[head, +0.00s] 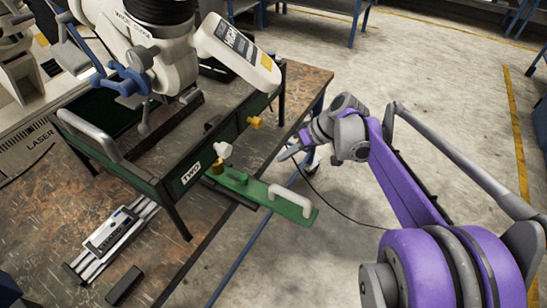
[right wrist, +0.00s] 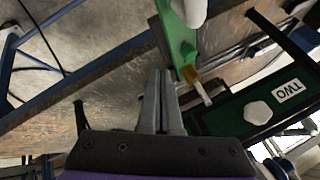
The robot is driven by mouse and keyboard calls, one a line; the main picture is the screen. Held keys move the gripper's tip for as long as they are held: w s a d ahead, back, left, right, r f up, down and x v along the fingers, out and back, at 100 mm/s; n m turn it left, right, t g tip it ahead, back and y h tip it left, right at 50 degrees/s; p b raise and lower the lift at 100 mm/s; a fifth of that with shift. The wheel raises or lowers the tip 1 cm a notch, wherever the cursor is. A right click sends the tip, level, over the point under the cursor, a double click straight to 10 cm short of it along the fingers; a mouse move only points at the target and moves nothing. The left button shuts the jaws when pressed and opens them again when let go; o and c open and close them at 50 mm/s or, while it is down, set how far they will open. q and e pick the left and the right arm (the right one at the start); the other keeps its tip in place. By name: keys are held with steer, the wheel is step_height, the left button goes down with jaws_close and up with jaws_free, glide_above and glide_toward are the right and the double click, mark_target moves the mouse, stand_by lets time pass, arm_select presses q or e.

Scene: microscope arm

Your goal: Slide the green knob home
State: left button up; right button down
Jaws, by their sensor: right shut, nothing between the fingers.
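A long green slide (head: 262,193) sticks out from the front of the green frame marked TWO (head: 192,173), over the table edge. It carries a white handle (head: 292,203) at its outer end and a small green knob (head: 240,178) on top. The slide also shows in the right wrist view (right wrist: 178,40), with a yellow-tipped part (right wrist: 190,75) beside it. My right gripper (head: 284,156) is shut and empty, to the right of the slide and apart from it in the head view. Its closed fingers (right wrist: 160,75) point towards the slide. My left gripper is not in view.
A white knob (head: 222,149) and a yellow knob (head: 255,122) sit on the frame. A microscope (head: 165,50) stands behind it. A grey device on rails (head: 112,230) and a dark block (head: 124,285) lie on the worn table (head: 205,215). Open floor lies to the right.

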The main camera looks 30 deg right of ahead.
glide_toward(257, 180)
steer(key=w+f, duration=0.3)
steer(key=a, duration=0.3)
steer(key=shift+w+a+f, duration=0.25)
steer(key=shift+w+a, duration=0.05)
steer(key=shift+a, duration=0.45)
steer(key=shift+w+a, duration=0.5)
steer(key=shift+w, duration=0.35)
steer(key=shift+w+a, duration=0.5)
steer(key=shift+w, duration=0.3)
steer(key=shift+d, duration=0.1)
